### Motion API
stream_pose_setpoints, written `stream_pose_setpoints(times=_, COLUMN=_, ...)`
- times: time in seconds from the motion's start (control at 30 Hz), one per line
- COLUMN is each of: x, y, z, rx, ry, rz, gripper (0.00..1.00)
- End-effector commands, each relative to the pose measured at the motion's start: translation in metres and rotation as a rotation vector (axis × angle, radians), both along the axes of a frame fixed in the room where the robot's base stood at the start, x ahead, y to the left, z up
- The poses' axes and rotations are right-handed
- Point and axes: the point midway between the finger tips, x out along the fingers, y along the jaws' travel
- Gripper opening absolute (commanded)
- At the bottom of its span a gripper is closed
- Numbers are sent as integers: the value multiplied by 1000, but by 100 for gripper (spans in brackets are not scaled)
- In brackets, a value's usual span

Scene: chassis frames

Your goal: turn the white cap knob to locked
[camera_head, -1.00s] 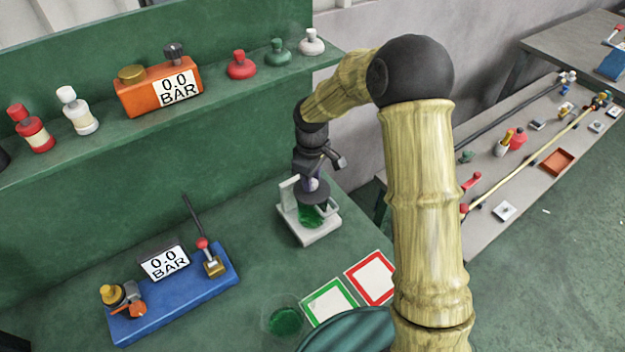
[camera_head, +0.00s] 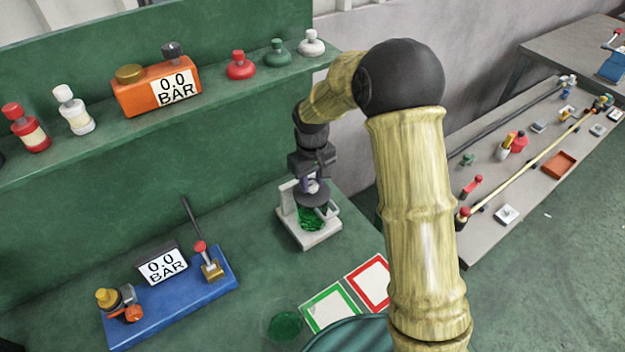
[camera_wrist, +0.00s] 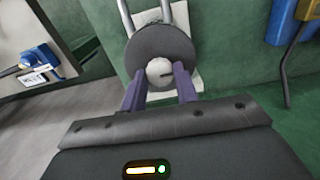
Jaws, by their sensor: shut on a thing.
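The white cap knob (camera_wrist: 159,72) sits at the middle of a dark round disc (camera_wrist: 150,45) in the wrist view. A dark line marks the knob, pointing to the right in that view. My gripper (camera_wrist: 160,84) is shut on the knob, with one purple finger on each side of it. In the head view, my gripper (camera_head: 312,180) reaches down from above onto the dark disc (camera_head: 312,196), which sits over a green vessel on a pale stand (camera_head: 318,238). The knob is mostly hidden by my gripper there. I cannot read any locked mark.
A blue gauge block (camera_head: 190,292) stands at the left of the bench. A green-framed card (camera_head: 331,308) and red-framed card (camera_head: 370,283) lie in front of the stand. A shelf (camera_head: 140,128) with bottles and an orange gauge (camera_head: 130,98) runs behind.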

Motion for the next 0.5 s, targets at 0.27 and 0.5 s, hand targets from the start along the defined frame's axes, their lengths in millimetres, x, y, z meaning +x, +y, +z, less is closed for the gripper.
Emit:
stream_pose_setpoints(times=0.27, x=2, y=0, z=2, rx=2, ry=-7, rz=-1, gripper=50)
stream_pose_setpoints(times=0.5, x=1, y=0, z=1, rx=1, ry=-3, rz=1, gripper=52)
